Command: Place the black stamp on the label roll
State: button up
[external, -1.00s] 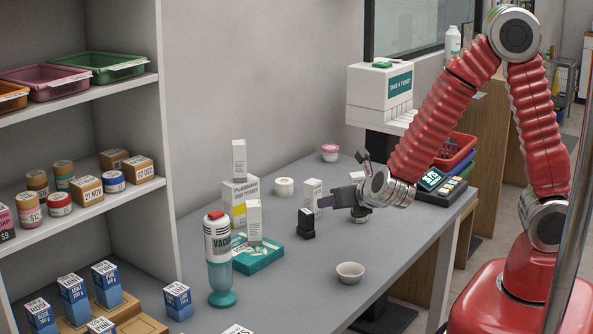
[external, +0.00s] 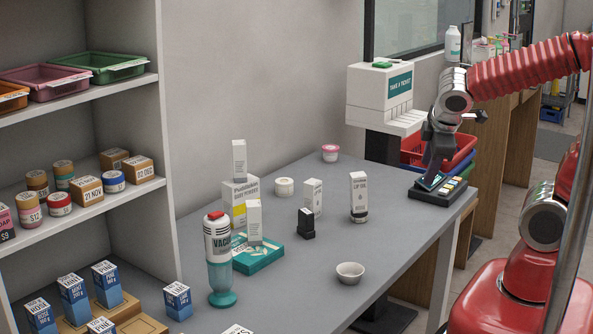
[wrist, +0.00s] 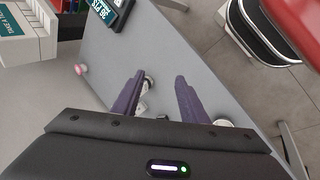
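The black stamp (external: 306,224) stands on the grey counter in the external view, in front of a small white box. The label roll appears to be the white ring-shaped roll (external: 284,187), which lies flat farther back near the wall. Nothing rests on it. My gripper (external: 432,170) is well to the right of both, over the card terminal at the counter's right end. In the wrist view my gripper's purple fingers (wrist: 157,92) are apart with nothing held between them.
A white lip ice box (external: 358,192) stands right of the stamp. A small bowl (external: 350,273) is near the front edge. A vacuum-labelled bottle (external: 219,262) and a teal box (external: 258,256) are at left. The card terminal (external: 437,192) is at right.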

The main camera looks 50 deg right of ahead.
jog(key=s+a+r+m+t+y, duration=0.1)
jog(key=s+a+r+m+y, duration=0.3)
jog(key=a+m, duration=0.2)
jog(key=shift+s+a+r+m+y, duration=0.25)
jog(key=shift+r+m+y, duration=0.05)
jog(key=shift+o, duration=0.5)
